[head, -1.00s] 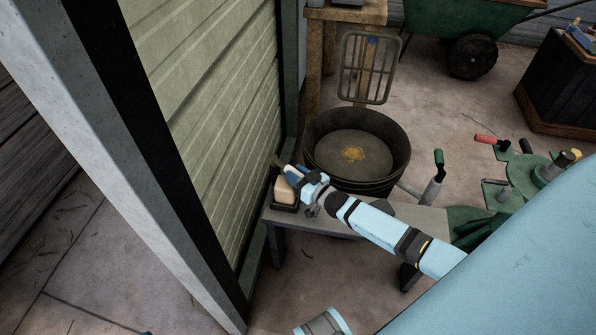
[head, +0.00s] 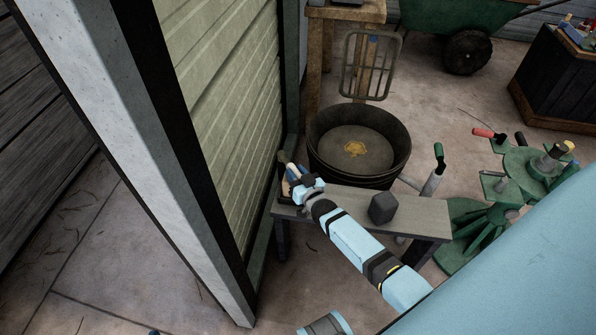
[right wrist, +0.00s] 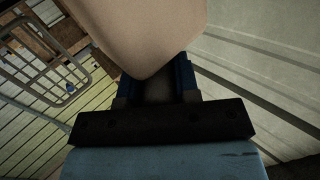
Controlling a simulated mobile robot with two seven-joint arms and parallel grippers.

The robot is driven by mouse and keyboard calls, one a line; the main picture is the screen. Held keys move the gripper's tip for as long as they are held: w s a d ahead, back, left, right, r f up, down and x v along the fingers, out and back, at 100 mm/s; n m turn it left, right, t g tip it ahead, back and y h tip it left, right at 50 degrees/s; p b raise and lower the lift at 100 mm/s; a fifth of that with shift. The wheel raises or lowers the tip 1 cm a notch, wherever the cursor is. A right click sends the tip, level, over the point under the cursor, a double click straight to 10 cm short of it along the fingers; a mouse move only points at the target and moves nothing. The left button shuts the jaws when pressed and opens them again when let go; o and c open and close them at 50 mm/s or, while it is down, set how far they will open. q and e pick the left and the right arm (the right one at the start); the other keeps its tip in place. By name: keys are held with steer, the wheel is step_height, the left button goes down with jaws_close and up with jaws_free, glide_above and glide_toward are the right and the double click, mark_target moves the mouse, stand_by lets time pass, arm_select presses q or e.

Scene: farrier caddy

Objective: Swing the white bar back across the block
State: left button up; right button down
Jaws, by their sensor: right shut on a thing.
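My right gripper (head: 299,184) is at the left end of a low grey bench, close to the green slatted wall. A small pale bar (head: 292,170) shows at its fingers, and the gripper is shut on it. A tan block (head: 286,188) beside the fingers is mostly hidden by the gripper. In the right wrist view a large pale beige surface (right wrist: 145,35) covers the space before the blue fingers (right wrist: 155,85); I cannot tell there which part it is. My left gripper is not in view.
The grey bench (head: 425,213) carries a dark grey block (head: 383,208). A dark round tub (head: 345,165) stands behind it. Green stands with handles (head: 530,170) are at the right. A pale wall post (head: 150,160) stands at the left.

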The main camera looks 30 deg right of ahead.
steer(key=shift+w+a+r+m+h, duration=0.2)
steer(key=shift+m+h, duration=0.1)
steer(key=shift+h, duration=0.1)
steer(key=c, duration=0.8)
jaws_free()
steer(key=shift+s+f, duration=0.1)
steer(key=shift+c, duration=0.2)
steer(key=shift+s, duration=0.1)
steer(key=s+p, duration=0.2)
steer(key=s, duration=1.1)
steer(key=shift+s+a+p, duration=0.3)
steer(key=shift+a+p, duration=0.05)
steer(key=shift+a, duration=0.1)
